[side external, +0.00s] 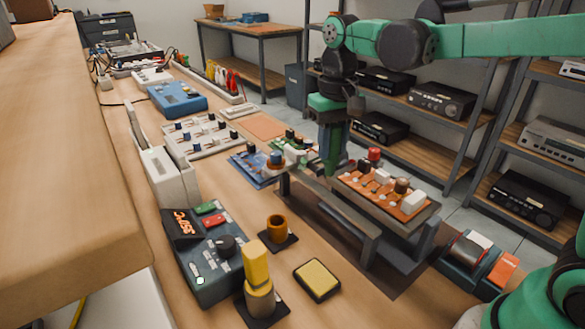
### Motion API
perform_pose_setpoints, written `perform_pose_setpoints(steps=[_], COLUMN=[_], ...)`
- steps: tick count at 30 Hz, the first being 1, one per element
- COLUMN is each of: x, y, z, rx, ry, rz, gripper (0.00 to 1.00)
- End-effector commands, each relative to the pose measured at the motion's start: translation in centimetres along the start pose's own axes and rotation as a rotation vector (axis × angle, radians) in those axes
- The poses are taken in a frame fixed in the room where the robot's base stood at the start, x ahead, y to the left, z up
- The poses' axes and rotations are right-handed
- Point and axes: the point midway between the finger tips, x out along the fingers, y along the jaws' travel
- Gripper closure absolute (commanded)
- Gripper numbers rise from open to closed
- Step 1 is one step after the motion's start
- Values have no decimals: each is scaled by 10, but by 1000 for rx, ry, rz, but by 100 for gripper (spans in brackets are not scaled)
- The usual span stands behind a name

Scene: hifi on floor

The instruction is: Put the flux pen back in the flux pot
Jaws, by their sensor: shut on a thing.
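My gripper (335,165) points down above the bench, just left of the raised orange circuit board. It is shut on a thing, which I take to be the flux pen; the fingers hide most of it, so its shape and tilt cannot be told. An open amber-brown cup on a dark square base, which looks like the flux pot (277,231), stands in the front middle of the bench. It is well below and left of my gripper in the picture. No pen shows standing in it.
A board holder (335,218) carries the orange board (383,190). Near the cup are a soldering station (212,262), a yellow cylinder in a holder (257,285) and a yellow sponge (317,279). A blue board (257,168) lies behind.

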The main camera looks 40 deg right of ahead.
Motion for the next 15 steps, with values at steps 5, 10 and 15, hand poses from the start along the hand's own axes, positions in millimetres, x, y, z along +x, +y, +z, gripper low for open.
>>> perform_pose_setpoints(steps=[5,10,15], x=[26,40,48], y=[-64,-94,-99], z=[-7,-5,-4], rx=[-154,-225,-236], ry=[0,0,0], rz=[0,0,0], gripper=[100,100,100])
